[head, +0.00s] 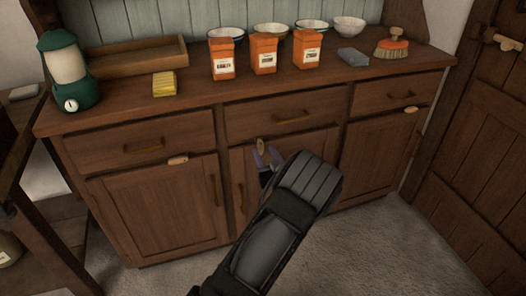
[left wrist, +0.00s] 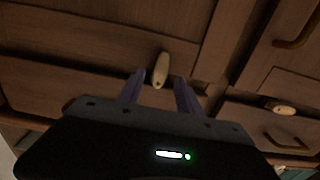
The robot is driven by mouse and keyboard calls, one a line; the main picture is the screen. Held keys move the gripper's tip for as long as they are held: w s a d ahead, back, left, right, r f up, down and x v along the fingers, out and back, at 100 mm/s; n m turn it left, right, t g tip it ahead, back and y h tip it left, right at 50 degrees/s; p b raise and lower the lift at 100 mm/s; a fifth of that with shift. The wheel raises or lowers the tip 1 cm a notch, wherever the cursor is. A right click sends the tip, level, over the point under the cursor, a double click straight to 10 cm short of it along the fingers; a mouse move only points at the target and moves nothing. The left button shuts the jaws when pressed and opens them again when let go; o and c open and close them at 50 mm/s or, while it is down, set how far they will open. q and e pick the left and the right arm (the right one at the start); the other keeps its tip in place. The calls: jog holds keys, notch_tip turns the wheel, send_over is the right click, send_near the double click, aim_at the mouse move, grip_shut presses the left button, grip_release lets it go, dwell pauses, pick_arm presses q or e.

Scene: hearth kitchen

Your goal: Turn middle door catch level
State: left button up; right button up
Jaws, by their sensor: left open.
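The middle door catch (left wrist: 161,70) is a pale wooden peg at the top of the middle cabinet door (head: 238,170). In the left wrist view it stands close to upright, slightly tilted. In the head view it is mostly hidden by my left gripper (head: 267,156). The left gripper is open, its two purple-grey fingers on either side of the catch; I see a gap on both sides, and contact cannot be told. The gripper also shows in the left wrist view (left wrist: 160,90). My right gripper is not in view.
The left door catch (head: 178,160) and right door catch (head: 411,109) lie about level. Drawers with handles sit above the doors. The counter holds orange packets (head: 264,55), bowls, a yellow sponge (head: 164,84), a brush (head: 391,45) and a green lantern (head: 68,72). Floor is free at front right.

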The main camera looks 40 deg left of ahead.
aim_at(260, 147)
pick_arm(q)
jog(key=shift+x, duration=1.15)
jog(key=shift+c, duration=0.2)
grip_shut()
